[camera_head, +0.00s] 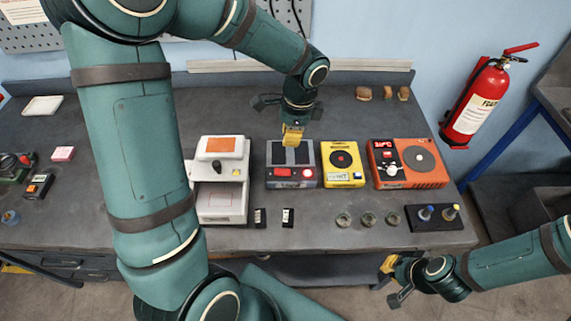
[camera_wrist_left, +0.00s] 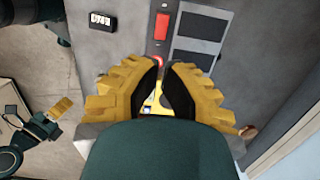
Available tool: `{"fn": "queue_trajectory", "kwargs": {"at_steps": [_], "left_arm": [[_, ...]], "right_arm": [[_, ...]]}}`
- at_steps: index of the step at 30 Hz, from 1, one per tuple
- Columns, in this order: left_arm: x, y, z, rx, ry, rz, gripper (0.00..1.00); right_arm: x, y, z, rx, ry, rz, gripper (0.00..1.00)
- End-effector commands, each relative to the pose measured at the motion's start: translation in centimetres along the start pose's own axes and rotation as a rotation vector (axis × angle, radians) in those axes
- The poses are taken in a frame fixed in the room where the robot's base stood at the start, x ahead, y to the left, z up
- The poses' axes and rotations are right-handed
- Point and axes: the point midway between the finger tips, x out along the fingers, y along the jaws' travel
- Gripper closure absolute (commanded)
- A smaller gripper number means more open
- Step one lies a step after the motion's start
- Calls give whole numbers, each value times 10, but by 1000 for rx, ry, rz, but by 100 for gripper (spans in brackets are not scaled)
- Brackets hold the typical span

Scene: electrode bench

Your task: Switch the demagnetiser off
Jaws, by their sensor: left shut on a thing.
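The grey box with dark top plates (camera_head: 277,155), which I take for the demagnetiser, stands mid-bench. The left wrist view shows the red rectangle (camera_wrist_left: 162,27) near the fingertips. My left gripper (camera_head: 292,139) points down above the box. Its fingers are closed together; what lies between the tips (camera_wrist_left: 163,64) is hard to make out, and contact with the box is unclear. My right gripper (camera_head: 386,272) hangs before the bench edge; its jaw gap is unclear.
A yellow device (camera_head: 343,180) and an orange device (camera_head: 424,180) stand right of the grey box. A white instrument (camera_head: 222,206) stands left. Small dark blocks (camera_head: 260,218), several rings (camera_head: 367,219) and a black stand (camera_head: 421,226) lie in front.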

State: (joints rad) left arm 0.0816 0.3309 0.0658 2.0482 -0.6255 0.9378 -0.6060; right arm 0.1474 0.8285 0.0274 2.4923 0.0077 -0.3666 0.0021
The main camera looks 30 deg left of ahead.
Motion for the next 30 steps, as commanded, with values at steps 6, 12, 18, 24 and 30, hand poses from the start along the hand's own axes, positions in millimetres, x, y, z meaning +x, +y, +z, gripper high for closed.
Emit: {"fn": "queue_trajectory", "kwargs": {"at_steps": [6, 12, 18, 24, 30], "left_arm": [[2, 0, 0, -1, 0, 1, 100], [24, 1, 0, -1, -3, 5, 100], [63, 1, 0, -1, -2, 6, 100], [101, 1, 0, -1, -2, 6, 100], [128, 1, 0, -1, -1, 3, 100]], "right_arm": [[0, 0, 0, 0, 0, 0, 100], [3, 1, 0, 0, 0, 0, 100], [7, 2, 1, 0, 0, 1, 100], [12, 4, 1, 0, 0, 2, 100], [15, 5, 2, 0, 0, 3, 100]]}}
